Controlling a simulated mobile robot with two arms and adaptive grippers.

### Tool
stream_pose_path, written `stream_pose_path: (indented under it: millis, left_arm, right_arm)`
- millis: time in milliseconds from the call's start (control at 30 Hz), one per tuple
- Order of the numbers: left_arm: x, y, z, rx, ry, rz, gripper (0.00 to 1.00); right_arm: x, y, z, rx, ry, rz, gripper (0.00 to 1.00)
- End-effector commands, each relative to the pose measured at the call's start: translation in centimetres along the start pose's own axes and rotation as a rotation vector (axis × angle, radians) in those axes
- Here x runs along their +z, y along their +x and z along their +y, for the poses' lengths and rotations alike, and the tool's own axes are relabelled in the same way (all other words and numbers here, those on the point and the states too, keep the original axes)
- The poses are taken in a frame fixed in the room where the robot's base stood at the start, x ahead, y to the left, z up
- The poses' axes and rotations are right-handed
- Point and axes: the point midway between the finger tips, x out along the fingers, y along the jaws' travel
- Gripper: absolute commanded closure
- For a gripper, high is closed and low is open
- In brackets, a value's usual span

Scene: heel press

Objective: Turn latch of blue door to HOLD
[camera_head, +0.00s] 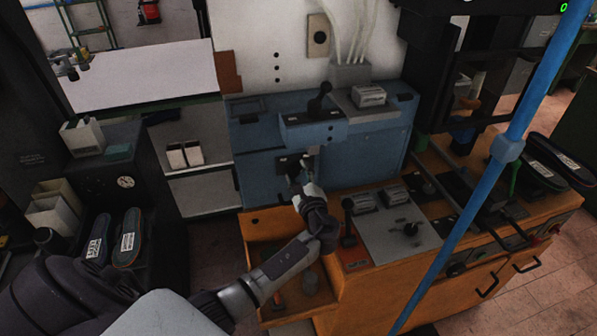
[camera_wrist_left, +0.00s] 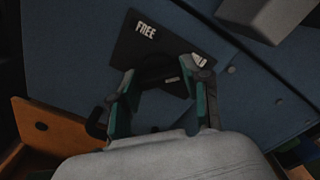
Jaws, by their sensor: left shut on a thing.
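The blue door (camera_head: 258,182) is on the front of the blue cabinet, behind the wooden bench. A dark latch plate (camera_wrist_left: 135,52) on the blue surface reads FREE at its upper left in the left wrist view. My right gripper is not in view.
A black lever (camera_head: 320,98) stands on the blue cabinet above my left gripper. Another lever (camera_head: 348,222) and a grey control panel (camera_head: 398,238) are on the bench to the right. A blue pole (camera_head: 508,148) crosses the right side. An open wooden drawer (camera_head: 262,232) lies below my left arm.

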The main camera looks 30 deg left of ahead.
Motion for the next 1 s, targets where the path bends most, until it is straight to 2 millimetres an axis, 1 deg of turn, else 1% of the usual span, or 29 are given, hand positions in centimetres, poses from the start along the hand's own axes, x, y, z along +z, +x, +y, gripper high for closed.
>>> stream_pose_path:
  millis: [533,567,700,1000]
  left_arm:
    - [-0.17,-0.08,0.18,0.002,0.029,0.003,0.87]
    - [-0.17,-0.08,0.18,0.002,0.029,0.003,0.51]
    - [-0.13,-0.06,0.14,0.002,0.028,0.002,0.27]
    - [-0.06,-0.08,0.05,0.001,0.026,0.001,0.27]
  right_arm:
    - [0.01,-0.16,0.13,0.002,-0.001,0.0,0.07]
    - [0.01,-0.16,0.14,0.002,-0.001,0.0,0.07]
    - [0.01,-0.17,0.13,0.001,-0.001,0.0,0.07]
    - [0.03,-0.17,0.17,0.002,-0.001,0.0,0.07]
